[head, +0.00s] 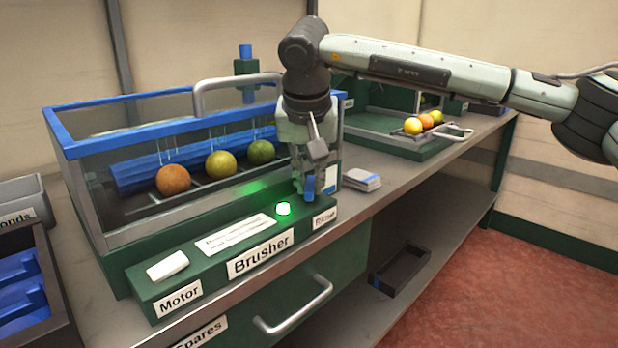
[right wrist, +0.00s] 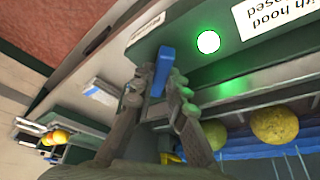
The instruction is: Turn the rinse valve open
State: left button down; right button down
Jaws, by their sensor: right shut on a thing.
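The rinse valve's blue handle (head: 309,187) stands at the right end of the green Brusher panel (head: 148,284), by the label that appears to read Rinse (head: 324,218). My right gripper (head: 305,188) comes down over it from above, fingers shut on the handle. In the right wrist view the blue handle (right wrist: 161,72) sits between the two fingertips (right wrist: 160,85). The fingers hide part of the handle and its base in the head view. My left gripper is in neither view.
A green light (head: 283,209) glows beside the valve. The blue-framed Brusher box (head: 60,138) holds several fruits, with a grey hood handle (head: 238,78) above. A white motor switch (head: 167,266) is at the left.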

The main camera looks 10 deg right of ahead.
jog(key=n+y, duration=0.1)
jog(key=n, duration=0.2)
jog(key=shift+d+n, duration=0.15)
jog(key=shift+n, duration=0.15)
jog(key=n+y+p, duration=0.1)
jog(key=n, duration=0.2)
jog(key=shift+y, duration=0.4)
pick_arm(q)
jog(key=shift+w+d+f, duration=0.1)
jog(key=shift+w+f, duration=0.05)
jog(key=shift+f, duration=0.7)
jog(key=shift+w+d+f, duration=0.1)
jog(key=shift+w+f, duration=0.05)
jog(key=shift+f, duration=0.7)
pick_arm(e)
jog(key=shift+d+n+y, duration=0.15)
jog(key=shift+n+y, duration=0.35)
jog(key=shift+n, duration=1)
jog(key=shift+g, duration=0.3)
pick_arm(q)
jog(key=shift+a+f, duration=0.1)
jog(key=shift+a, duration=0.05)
pick_arm(e)
jog(key=c, duration=1.9)
grip_release()
jog(key=shift+o, duration=0.5)
